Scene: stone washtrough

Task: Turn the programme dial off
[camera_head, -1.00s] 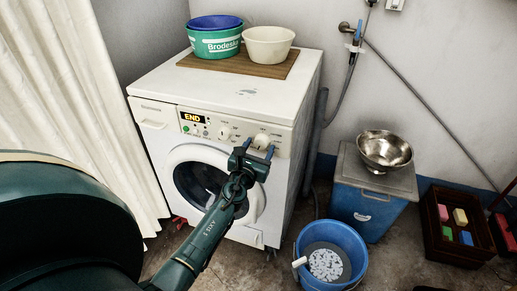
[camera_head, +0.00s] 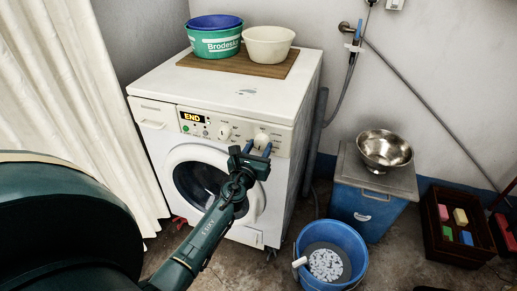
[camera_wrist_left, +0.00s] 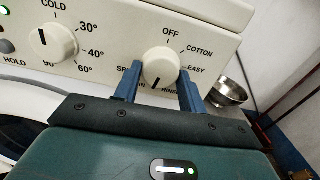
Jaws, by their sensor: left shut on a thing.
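The programme dial (camera_head: 261,140) is a round cream knob on the front panel of the white washing machine (camera_head: 240,86). The left wrist view shows the dial (camera_wrist_left: 161,66) close up, with OFF at the top, then COTTON, EASY, RINSE and SPIN printed around it. Its black mark sits at the bottom of the knob, by RINSE, away from OFF. My left gripper (camera_head: 252,149) has its two blue fingers on either side of the dial, shut on it. In the left wrist view the left gripper (camera_wrist_left: 160,78) partly covers SPIN and RINSE. My right gripper is not seen.
A temperature dial (camera_wrist_left: 52,42) is left of the programme dial. The display (camera_head: 192,117) reads END. Basins (camera_head: 268,46) stand on a board on top. A blue bucket (camera_head: 332,260), a blue box (camera_head: 366,205) with a steel bowl (camera_head: 384,150), and a dark crate (camera_head: 452,240) stand right.

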